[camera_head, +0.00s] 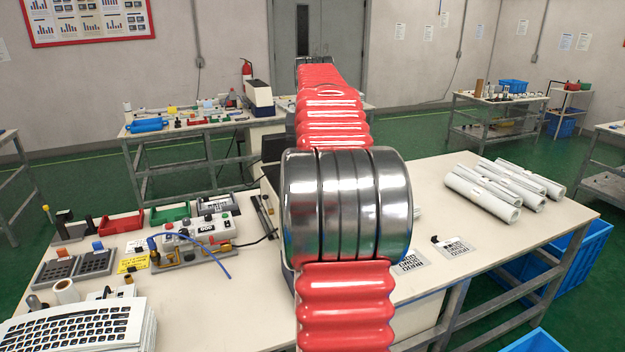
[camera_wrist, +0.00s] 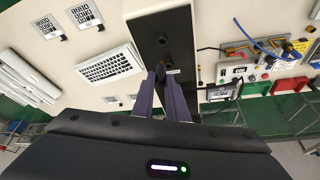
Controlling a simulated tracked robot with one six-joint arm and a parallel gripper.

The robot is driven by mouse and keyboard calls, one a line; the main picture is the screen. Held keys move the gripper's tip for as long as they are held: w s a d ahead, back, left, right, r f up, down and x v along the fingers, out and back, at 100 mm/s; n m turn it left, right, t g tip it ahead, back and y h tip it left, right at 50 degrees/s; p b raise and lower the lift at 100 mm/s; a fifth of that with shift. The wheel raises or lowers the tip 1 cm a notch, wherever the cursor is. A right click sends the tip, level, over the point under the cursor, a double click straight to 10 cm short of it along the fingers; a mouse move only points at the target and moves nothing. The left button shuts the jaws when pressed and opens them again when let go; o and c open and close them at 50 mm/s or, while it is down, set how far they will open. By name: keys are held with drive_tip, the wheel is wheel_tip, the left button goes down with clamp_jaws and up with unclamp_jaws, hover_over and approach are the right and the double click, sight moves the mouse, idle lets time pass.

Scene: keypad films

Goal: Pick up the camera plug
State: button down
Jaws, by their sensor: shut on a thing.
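My gripper (camera_wrist: 162,72) shows in the wrist view, with its two dark purple fingers closed together over a black panel (camera_wrist: 163,28). A small dark piece, seemingly the camera plug (camera_wrist: 161,68), is between the fingertips. It is too small to make out its shape, and I cannot tell whether it touches the panel. In the head view my own red and metal arm fills the middle and hides the gripper and the plug.
A device with a blue cable (camera_head: 197,240) stands on the left of the bench. Red (camera_head: 121,222) and green (camera_head: 169,213) bins are behind it. A keyboard sheet (camera_head: 68,330) lies front left. Paper rolls (camera_head: 482,192) lie on the right, near printed cards (camera_head: 453,248).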

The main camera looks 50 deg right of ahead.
drive_tip(key=shift+r, duration=0.8)
drive_tip(key=w+d, duration=0.3)
drive_tip(key=w, duration=0.2)
drive_tip(key=shift+w+d, duration=0.35)
drive_tip(key=shift+w, duration=0.05)
drive_tip(key=shift+f, duration=0.1)
idle(0.4)
drive_tip(key=shift+f, duration=3.55)
drive_tip(key=shift+f, duration=1.4)
